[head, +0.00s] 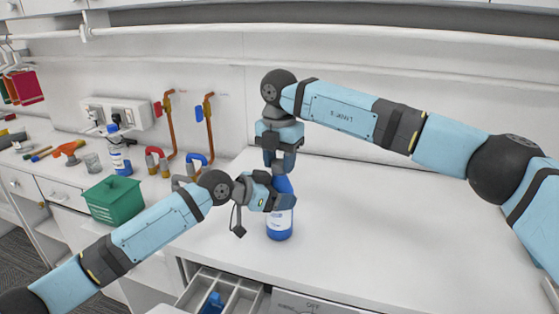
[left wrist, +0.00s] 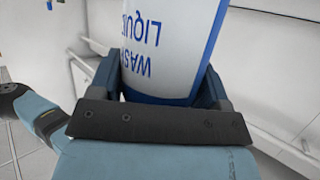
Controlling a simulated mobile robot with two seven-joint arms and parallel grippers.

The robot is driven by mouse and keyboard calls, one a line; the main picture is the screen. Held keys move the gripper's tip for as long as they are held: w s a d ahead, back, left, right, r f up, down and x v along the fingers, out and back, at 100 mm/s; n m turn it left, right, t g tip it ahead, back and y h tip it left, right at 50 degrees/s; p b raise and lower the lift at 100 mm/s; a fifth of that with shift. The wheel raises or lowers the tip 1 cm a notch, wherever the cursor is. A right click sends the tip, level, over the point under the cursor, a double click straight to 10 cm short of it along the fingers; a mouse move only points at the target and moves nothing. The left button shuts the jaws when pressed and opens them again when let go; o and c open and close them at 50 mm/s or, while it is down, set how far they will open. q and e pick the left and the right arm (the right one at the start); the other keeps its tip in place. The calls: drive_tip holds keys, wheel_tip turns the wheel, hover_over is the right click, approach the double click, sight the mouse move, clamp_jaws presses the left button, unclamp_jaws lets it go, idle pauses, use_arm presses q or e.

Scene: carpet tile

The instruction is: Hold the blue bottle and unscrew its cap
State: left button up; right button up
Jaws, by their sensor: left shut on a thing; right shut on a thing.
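The blue bottle (head: 280,222) stands upright on the white worktop, with a white label band. In the left wrist view the bottle (left wrist: 172,45) fills the space between my left fingers, and its label reads "WASH LIQUID" upside down. My left gripper (head: 275,197) is shut around the bottle's body from the left. My right gripper (head: 278,163) points down from above and is shut at the bottle's top. The cap is hidden by the right fingers, so I cannot see whether it is loose.
A green box (head: 114,200) stands left of my left arm. Another white and blue bottle (head: 117,150) and orange pipes with red and blue handles (head: 170,125) are farther back left. An open drawer with dividers (head: 222,293) lies below the front edge. The worktop to the right is clear.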

sight(279, 162)
drive_tip(key=o, duration=1)
drive_tip(key=shift+r, duration=0.1)
wheel_tip(279, 162, up, 4)
drive_tip(key=shift+r, duration=0.15)
drive_tip(key=shift+c, duration=0.2)
drive_tip(key=shift+r+m, duration=1)
drive_tip(key=shift+r, duration=0.55)
drive_tip(key=shift+f, duration=3.85)
drive_tip(key=shift+c, duration=0.4)
